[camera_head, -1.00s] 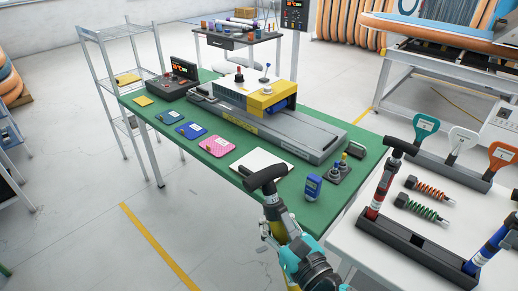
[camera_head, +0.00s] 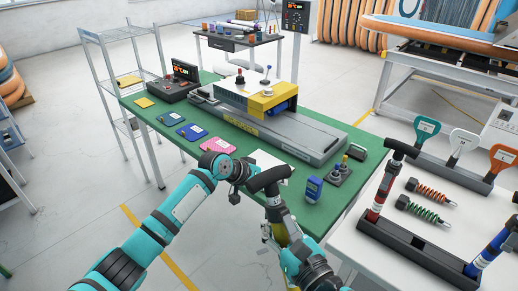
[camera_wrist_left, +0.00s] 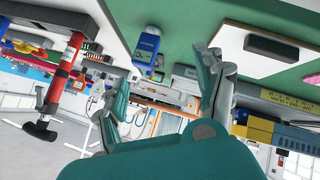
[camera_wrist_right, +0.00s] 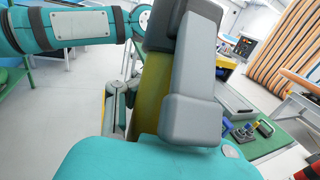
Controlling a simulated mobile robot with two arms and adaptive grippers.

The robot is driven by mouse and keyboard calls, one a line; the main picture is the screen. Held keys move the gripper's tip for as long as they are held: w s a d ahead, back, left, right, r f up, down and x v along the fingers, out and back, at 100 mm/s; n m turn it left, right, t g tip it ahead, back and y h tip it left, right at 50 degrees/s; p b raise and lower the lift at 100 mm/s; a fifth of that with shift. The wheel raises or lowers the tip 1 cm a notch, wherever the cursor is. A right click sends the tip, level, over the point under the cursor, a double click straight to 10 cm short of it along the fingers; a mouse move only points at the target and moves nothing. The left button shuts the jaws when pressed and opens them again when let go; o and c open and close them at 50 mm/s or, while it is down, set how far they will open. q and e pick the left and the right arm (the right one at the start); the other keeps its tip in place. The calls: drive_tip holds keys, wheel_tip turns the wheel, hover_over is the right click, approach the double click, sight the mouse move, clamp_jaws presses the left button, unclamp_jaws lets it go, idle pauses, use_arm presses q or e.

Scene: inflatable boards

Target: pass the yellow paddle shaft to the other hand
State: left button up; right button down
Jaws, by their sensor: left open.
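The yellow paddle shaft (camera_head: 281,236) stands tilted at the front of the green table in the head view, with its black T-handle (camera_head: 268,180) at the top. My right gripper (camera_head: 273,238) is shut around its yellow part. In the right wrist view the yellow shaft (camera_wrist_right: 151,100) sits between the fingers. My left gripper is open and empty; its spread fingers (camera_wrist_left: 170,75) show in the left wrist view. In the head view my left wrist is close to the left of the T-handle; its fingers are hard to make out there. I cannot tell whether they touch.
The green table (camera_head: 318,222) holds a blue meter (camera_head: 313,189), a white pad, coloured cards and a grey and yellow machine (camera_head: 270,120). On the right, a white table (camera_head: 370,262) bears a black rack (camera_head: 425,258) with a red shaft (camera_head: 383,188) and a blue shaft (camera_head: 492,246).

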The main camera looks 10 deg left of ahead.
use_arm(q)
drive_tip(key=s+d+r+m+g+h, duration=0.1)
drive_tip(key=d+r+m, duration=0.1)
drive_tip(key=r, duration=0.6)
drive_tip(key=s+d+r+m+h, duration=0.1)
drive_tip(key=s+d+r+m, duration=0.1)
drive_tip(key=r, duration=0.6)
wheel_tip(320, 180, up, 16)
drive_tip(key=m+g+y, duration=0.4)
drive_tip(key=m+y, duration=0.1)
drive_tip(key=m, duration=0.6)
hover_over(285, 217)
drive_tip(key=s+a, duration=0.2)
drive_tip(key=a, duration=0.2)
drive_tip(key=x, duration=1.1)
drive_tip(key=shift+w+f, duration=0.2)
drive_tip(key=shift+f, duration=0.05)
drive_tip(key=shift+r, duration=0.15)
clamp_jaws()
drive_tip(key=shift+d, duration=0.1)
